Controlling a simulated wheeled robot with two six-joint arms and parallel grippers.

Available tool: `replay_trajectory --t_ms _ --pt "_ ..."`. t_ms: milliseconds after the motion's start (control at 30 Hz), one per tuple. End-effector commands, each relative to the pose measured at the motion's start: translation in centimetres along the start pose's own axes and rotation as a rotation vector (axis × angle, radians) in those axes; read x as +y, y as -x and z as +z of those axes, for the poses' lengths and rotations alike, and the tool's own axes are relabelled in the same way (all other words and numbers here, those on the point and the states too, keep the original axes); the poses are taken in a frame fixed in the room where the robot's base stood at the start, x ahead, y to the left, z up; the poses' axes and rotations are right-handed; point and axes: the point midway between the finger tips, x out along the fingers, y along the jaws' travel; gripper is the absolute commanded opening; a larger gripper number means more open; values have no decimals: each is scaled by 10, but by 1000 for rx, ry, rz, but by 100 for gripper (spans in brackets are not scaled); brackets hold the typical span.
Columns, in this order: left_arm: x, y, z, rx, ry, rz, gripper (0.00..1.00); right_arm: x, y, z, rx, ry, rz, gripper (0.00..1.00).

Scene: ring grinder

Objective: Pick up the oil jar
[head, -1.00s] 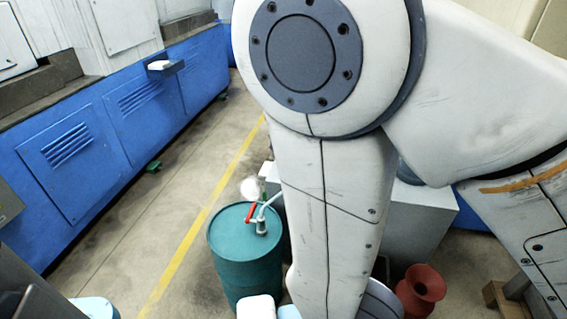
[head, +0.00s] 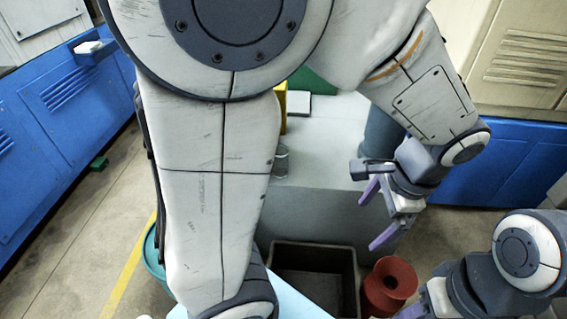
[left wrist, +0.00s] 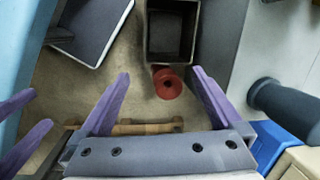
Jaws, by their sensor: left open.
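My left gripper (head: 366,226) is open and empty, with its purple fingers apart above the floor area in front of the grey table. Its fingers also show in the left wrist view (left wrist: 160,75). A small clear jar (head: 281,162) stands on the table, partly hidden by my arm; it may be the oil jar, but I cannot tell. A red, round-mouthed pot (head: 402,270) stands on the floor below the left gripper; the left wrist view shows it (left wrist: 168,88) beyond the fingertips. My right gripper (left wrist: 42,107) shows partly at the left edge, fingers apart.
A dark open bin (head: 318,246) stands beside the red pot. The grey table (head: 325,130) bears a yellow item (head: 281,112) and a dark-edged flat item (head: 298,104). A teal drum (head: 152,262) is mostly behind my arm. Blue cabinets (head: 70,100) line the left.

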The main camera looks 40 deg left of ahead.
Motion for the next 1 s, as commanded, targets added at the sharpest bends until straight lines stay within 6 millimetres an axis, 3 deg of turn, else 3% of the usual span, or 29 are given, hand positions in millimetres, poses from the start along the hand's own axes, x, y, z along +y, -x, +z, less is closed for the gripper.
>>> replay_trajectory --t_ms 33,200,400,500,600,700,1000 --pt "-32 -40 -13 -70 -38 -41 100 2 -31 2 -1 0 0 50" --pt "-148 -118 -29 -321 -213 -168 100 6 -78 4 -1 0 0 50" --pt "-271 -218 -12 -648 -389 -235 100 9 -128 7 0 0 0 50" --pt "-313 -257 4 -785 -450 -240 100 10 -145 8 0 0 0 50" --pt "-340 -284 18 -885 -493 -238 100 11 -156 8 0 0 0 50" --pt "-355 -298 27 -947 -518 -233 100 12 -161 8 0 0 0 50" --pt "-373 -317 51 -976 -531 -230 100 12 -163 8 0 0 0 50"
